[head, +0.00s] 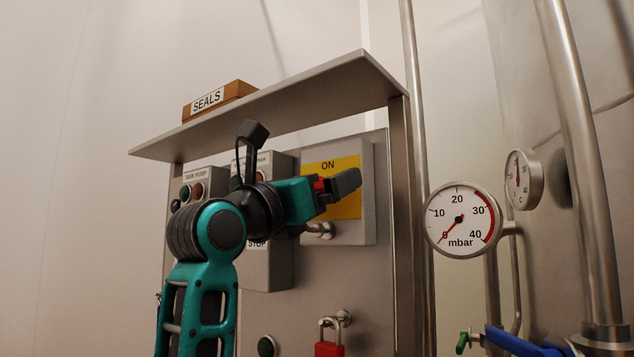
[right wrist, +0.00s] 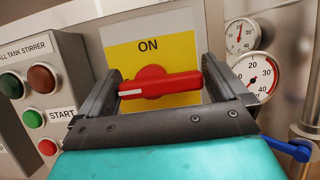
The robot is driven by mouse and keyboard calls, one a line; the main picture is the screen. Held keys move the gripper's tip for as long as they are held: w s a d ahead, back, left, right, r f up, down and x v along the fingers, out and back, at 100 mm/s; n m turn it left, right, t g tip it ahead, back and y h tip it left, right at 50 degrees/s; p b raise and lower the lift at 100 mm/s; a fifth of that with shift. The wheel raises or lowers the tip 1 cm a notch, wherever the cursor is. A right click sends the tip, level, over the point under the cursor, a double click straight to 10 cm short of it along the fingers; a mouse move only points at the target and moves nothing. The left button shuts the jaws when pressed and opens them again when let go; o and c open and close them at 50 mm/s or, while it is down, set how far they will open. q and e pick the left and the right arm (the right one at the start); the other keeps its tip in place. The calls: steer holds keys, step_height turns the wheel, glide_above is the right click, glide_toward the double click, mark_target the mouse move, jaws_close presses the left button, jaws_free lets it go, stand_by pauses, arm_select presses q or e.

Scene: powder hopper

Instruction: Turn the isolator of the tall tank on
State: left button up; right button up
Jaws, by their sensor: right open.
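The isolator is a red rotary handle (right wrist: 160,84) on a yellow plate (right wrist: 125,55) marked ON above it. In the right wrist view the handle lies roughly level, with a white mark on its left end. In the head view my right gripper (head: 337,186) is in front of the plate (head: 345,208) and hides most of the handle; a bit of red (head: 319,184) shows beside the fingers. In the right wrist view my right gripper (right wrist: 162,70) is open, with one finger at each end of the handle. I cannot tell whether they touch. My left gripper is not in view.
A shelf (head: 290,95) with a SEALS box (head: 215,101) overhangs the panel. The stirrer's button box (right wrist: 38,90) is to the left. A red padlock (head: 328,348) hangs below. A mbar gauge (head: 462,220), pipes and a blue lever (head: 515,343) are to the right.

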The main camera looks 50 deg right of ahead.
steer(key=c, duration=0.7)
steer(key=shift+f+m+g, duration=0.1)
steer(key=shift+m+g, duration=0.3)
steer(key=shift+m, duration=0.1)
steer(key=m+g+b, duration=0.1)
steer(key=m+g, duration=0.1)
steer(key=m, duration=0.2)
steer(key=shift+f, duration=0.15)
steer(key=shift+w+f+m+g+y, duration=0.1)
steer(key=shift+m+g+y, duration=0.15)
steer(key=shift+m+g, duration=0.65)
steer(key=shift+f+m+g+y, duration=0.1)
steer(key=shift+m+g+y, duration=0.15)
steer(key=shift+m, duration=1.25)
steer(key=o, duration=0.7)
